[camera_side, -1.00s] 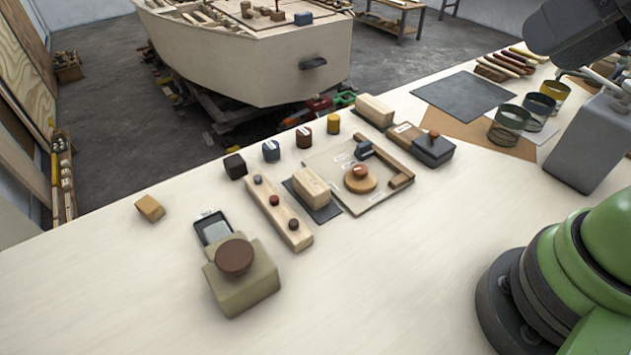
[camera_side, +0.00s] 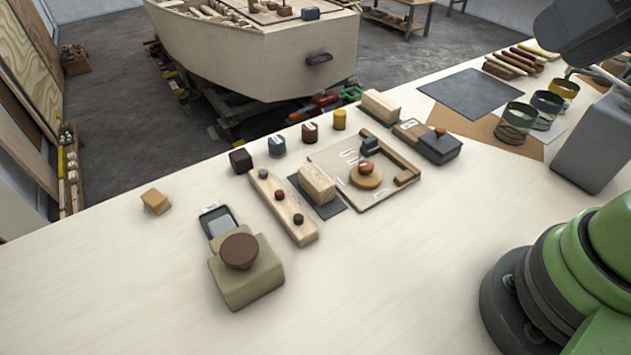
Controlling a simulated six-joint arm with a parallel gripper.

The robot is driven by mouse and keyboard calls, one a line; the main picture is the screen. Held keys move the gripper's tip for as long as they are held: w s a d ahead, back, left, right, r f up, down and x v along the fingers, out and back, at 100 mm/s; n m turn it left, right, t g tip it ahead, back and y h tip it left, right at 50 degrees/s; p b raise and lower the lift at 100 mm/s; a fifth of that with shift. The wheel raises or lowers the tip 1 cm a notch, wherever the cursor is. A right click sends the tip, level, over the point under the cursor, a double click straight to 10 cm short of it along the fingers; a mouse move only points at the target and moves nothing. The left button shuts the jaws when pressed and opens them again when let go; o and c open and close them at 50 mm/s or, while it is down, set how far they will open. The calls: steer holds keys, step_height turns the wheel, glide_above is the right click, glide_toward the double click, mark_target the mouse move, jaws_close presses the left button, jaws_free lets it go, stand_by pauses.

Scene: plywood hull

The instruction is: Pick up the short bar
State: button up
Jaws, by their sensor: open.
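Several pieces could be the short bar, and I cannot tell for sure which one is meant. A pale wooden block (camera_side: 317,184) lies on a dark mat left of a thin board. Another pale wooden block (camera_side: 380,106) lies behind that board. A small orange-tan block (camera_side: 155,201) lies alone at the left. A brown wooden strip (camera_side: 392,154) runs along the board's right edge, with a short piece (camera_side: 407,177) at its near end. My gripper is out of view; only parts of my arm show at the right.
A beige box with a brown round knob (camera_side: 239,251) stands in front. A long wooden strip with three knobs (camera_side: 283,208), several small coloured blocks and a dark lidded box (camera_side: 439,148) crowd the middle. Wire-ringed cups (camera_side: 516,123) stand right.

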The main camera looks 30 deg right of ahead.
steer(key=shift+o, duration=0.4)
steer(key=n+g+h, duration=0.1)
steer(key=n+g, duration=0.2)
steer(key=g, duration=0.3)
glide_above(316, 175)
steer(key=s+d, duration=0.2)
step_height(316, 175, down, 14)
steer(key=shift+n+g+h, duration=0.5)
steer(key=shift+g, duration=0.1)
steer(key=f, duration=0.3)
steer(key=w+a+f, duration=0.1)
steer(key=f, duration=0.6)
steer(key=shift+w+a+f, duration=0.25)
steer(key=shift+a, duration=0.15)
steer(key=shift+w+a+f, duration=0.1)
steer(key=shift+f, duration=1.4)
steer(key=shift+w+f, duration=0.1)
steer(key=shift+f, duration=1.35)
steer(key=c, duration=0.6)
